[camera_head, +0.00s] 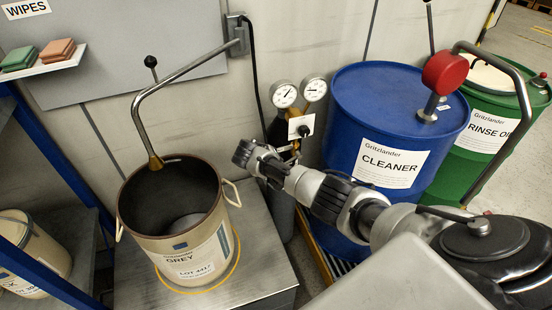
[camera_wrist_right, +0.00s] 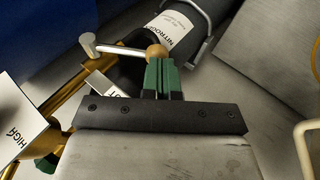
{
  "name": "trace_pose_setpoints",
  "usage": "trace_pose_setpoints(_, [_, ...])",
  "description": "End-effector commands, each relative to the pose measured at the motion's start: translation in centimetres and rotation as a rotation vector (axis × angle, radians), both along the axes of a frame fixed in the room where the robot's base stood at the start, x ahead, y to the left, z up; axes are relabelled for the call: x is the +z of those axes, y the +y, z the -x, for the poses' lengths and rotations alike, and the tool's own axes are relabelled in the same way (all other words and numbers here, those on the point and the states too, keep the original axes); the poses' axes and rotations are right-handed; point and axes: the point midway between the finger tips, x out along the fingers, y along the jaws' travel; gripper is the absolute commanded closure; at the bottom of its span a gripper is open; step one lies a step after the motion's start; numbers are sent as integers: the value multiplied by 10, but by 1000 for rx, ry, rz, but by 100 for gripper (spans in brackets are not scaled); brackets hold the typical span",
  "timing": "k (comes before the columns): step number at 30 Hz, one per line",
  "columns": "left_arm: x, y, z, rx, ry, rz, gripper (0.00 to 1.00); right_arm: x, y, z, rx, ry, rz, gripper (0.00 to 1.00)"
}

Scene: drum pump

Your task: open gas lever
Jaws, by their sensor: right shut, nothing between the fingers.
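The gas lever (camera_wrist_right: 122,50) is a silver bar with a tan ball knob at its end, in the right wrist view. It joins brass pipework (camera_wrist_right: 68,104) at the left. My right gripper (camera_wrist_right: 160,64) is shut and empty, with its green fingertips right at the ball knob; I cannot tell whether they touch it. In the head view my right gripper (camera_head: 257,160) is beside the gas regulator (camera_head: 295,146), above the dark gas cylinder (camera_head: 281,206), and the lever cannot be made out there. The cylinder bears a NITROGEN label (camera_wrist_right: 171,31). My left gripper is not in view.
Two gauges (camera_head: 284,95) stand above the regulator. A beige GREY drum (camera_head: 190,246) with a bent metal pipe stands at left. A blue CLEANER drum (camera_head: 397,105) and a green RINSE OIL drum (camera_head: 490,108) stand at right. The pale wall is close behind the cylinder.

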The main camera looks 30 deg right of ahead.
Motion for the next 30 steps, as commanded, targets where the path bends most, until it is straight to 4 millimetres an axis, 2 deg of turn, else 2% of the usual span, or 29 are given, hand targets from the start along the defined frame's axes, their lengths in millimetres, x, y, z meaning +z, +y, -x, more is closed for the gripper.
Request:
trace_pose_setpoints(1, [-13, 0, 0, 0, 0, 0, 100, -11, 0, 0, 1, 10, 43, 100])
trace_pose_setpoints(3, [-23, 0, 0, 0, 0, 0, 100, -18, -1, 0, 0, 27, 109, 100])
trace_pose_setpoints(15, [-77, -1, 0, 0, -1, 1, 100, -47, -15, 3, -1, 116, 480, 100])
trace_pose_setpoints(21, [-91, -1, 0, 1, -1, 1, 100, -57, -27, 7, -2, 120, 505, 100])
trace_pose_setpoints(30, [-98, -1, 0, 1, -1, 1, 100, -66, -42, 10, -2, 121, 503, 100])
